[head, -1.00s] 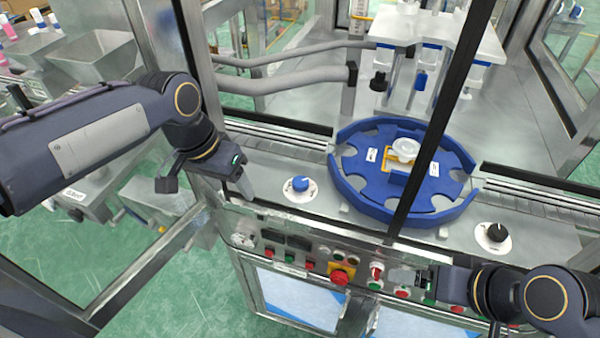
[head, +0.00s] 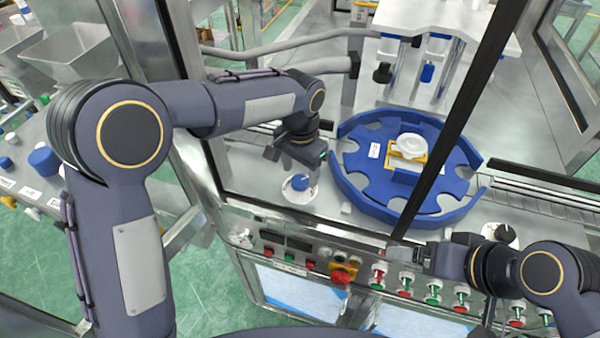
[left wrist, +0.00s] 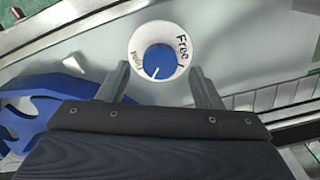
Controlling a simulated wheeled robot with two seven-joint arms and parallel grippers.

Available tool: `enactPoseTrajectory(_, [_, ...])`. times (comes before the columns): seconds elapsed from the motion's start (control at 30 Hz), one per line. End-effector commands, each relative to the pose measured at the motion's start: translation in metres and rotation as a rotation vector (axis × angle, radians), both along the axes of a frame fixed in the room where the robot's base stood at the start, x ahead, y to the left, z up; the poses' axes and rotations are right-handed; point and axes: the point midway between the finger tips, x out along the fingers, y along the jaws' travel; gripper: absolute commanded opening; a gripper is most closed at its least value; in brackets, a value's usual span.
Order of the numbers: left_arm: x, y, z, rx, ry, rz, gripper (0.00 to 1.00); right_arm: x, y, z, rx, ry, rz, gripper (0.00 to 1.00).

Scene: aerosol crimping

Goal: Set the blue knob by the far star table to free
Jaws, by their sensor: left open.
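The blue knob (head: 300,183) sits on a round white dial (head: 290,194) left of the blue star table (head: 350,183). In the left wrist view the blue knob (left wrist: 161,60) carries a white pointer line directed down and slightly left. The word "Free" is on the dial's right side, and a second, upside-down word is on its left. My left gripper (head: 292,164) is open above the knob; in its wrist view the two fingers (left wrist: 162,82) stand either side below the dial, apart from the knob. My right gripper (head: 428,256) is over the front panel; its jaws are unclear.
A black knob (head: 500,233) is on the right of the deck, partly behind my right arm. Red and green buttons line the front panel (head: 300,262). A dark frame post (head: 460,115) crosses before the star table, which holds a white round part (head: 410,144).

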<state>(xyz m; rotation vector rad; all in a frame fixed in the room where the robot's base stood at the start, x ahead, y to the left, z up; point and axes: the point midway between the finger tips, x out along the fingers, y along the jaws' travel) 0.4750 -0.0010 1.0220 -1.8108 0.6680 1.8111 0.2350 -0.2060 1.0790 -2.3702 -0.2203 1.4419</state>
Motion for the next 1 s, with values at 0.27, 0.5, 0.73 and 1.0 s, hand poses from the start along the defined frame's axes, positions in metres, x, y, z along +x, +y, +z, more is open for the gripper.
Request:
enactPoseTrajectory(0.27, [0.000, 0.001, -0.022, 0.000, 0.000, 0.001, 0.59, 0.000, 0.000, 0.003, 0.000, 0.000, 0.000, 0.89])
enactPoseTrajectory(0.5, [0.000, 0.001, -0.023, -0.001, -0.001, 0.001, 0.58, 0.000, 0.000, 0.003, 0.000, 0.000, 0.000, 0.89])
enactPoseTrajectory(0.73, [0.000, 0.001, -0.022, -0.001, -0.001, 0.001, 0.28, 0.000, 0.000, 0.003, 0.000, 0.000, 0.000, 0.89])
enactPoseTrajectory(1.0, [0.001, 0.001, -0.022, 0.000, -0.001, 0.009, 0.15, 0.000, 0.000, 0.002, 0.000, 0.000, 0.000, 0.89])
